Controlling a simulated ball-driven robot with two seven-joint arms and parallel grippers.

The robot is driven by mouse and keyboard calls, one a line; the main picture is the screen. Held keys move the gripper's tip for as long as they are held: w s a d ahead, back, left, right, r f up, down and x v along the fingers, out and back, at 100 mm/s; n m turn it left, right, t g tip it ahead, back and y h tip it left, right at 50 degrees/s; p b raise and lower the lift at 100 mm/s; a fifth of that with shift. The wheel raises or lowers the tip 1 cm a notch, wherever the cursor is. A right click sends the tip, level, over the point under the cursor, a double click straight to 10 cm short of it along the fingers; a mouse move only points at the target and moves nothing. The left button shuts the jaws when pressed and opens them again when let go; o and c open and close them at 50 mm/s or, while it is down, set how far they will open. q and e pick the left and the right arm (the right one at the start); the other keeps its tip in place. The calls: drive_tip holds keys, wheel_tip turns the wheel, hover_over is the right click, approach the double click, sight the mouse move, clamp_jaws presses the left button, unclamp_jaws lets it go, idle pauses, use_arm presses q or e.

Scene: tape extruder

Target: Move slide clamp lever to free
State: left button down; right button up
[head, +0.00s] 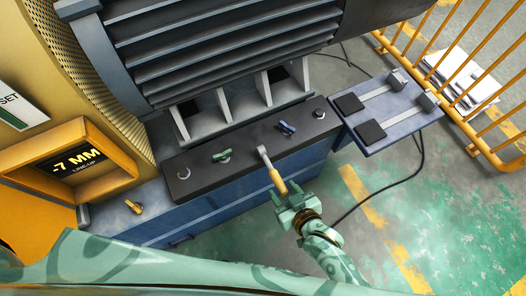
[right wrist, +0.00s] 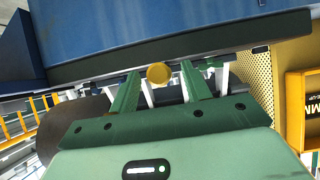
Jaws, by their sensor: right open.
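A lever with a grey metal arm and a yellow handle (head: 276,181) sticks out over the front edge of a black panel (head: 190,183). I take it to be the slide clamp lever; no label is readable. My right gripper (head: 287,198) is at the handle's free end, its jaws open. In the right wrist view the handle's round yellow end (right wrist: 159,74) shows between the two spread fingers of the right gripper (right wrist: 161,88). I cannot tell whether either finger touches it. My left gripper is not in view.
A blue side plate (head: 390,121) with clamps juts out at right. A display (head: 75,160) reads "-7 MM". Open floor lies at lower right, before a yellow railing (head: 462,108).

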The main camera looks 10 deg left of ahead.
use_arm(q)
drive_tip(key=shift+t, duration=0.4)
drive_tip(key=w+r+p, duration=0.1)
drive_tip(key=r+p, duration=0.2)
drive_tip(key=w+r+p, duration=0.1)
drive_tip(key=p, duration=0.1)
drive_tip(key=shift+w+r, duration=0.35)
use_arm(e)
drive_tip(key=v, duration=0.6)
drive_tip(key=shift+s+d+r, duration=0.2)
drive_tip(key=shift+s+r, duration=0.05)
